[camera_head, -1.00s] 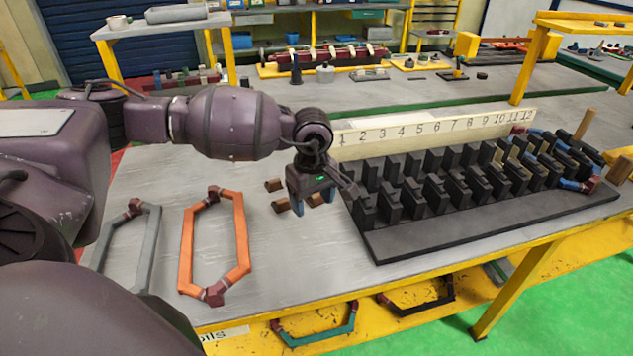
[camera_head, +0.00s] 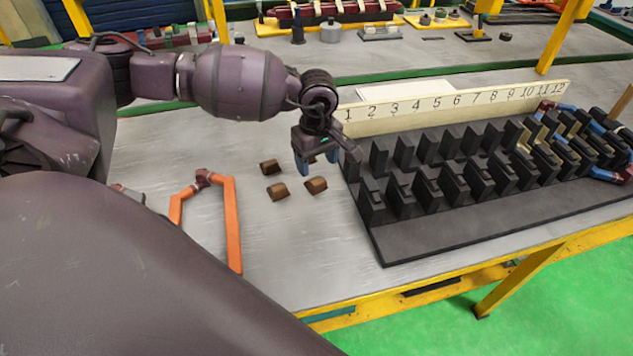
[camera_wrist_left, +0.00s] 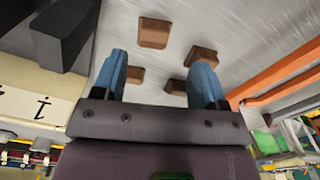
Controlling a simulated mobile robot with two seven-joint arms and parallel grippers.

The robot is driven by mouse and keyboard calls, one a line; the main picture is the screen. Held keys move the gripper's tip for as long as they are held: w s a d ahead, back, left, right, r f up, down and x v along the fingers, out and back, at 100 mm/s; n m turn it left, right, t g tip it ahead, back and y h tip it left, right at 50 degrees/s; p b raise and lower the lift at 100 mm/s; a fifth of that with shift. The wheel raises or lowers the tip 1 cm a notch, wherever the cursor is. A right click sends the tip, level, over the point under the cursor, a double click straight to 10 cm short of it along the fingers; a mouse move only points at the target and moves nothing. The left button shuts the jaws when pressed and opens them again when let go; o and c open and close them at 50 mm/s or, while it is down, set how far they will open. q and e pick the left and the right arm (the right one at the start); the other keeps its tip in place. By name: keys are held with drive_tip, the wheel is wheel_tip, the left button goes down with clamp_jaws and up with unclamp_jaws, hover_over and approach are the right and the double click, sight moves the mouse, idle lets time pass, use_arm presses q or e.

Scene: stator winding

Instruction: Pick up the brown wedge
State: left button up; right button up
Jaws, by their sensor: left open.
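Several brown wedges lie loose on the grey workbench. In the head view I see a left rear wedge (camera_head: 270,167), a left front wedge (camera_head: 277,192) and a right wedge (camera_head: 316,185). My left gripper (camera_head: 318,162) is open and empty, fingers down, just behind the right wedge and apart from it. In the left wrist view my left gripper (camera_wrist_left: 161,72) shows two blue fingers. A wedge (camera_wrist_left: 175,86) shows between them, another (camera_wrist_left: 135,74) is partly hidden by the left finger, and more lie past the fingertips (camera_wrist_left: 153,33) (camera_wrist_left: 200,56). My right gripper is not in view.
A black slotted fixture (camera_head: 440,232) with a numbered board (camera_head: 455,108) stands close to the right of the gripper. An orange coil frame (camera_head: 228,225) lies at the left, partly hidden by my body. The bench in front of the wedges is clear.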

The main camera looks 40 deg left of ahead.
sight(318, 181)
use_arm(q)
drive_tip(key=shift+w+f, duration=0.2)
drive_tip(key=shift+f, duration=1.7)
drive_tip(key=shift+w+f, duration=0.2)
drive_tip(key=shift+f, duration=1.65)
drive_tip(key=c, duration=1)
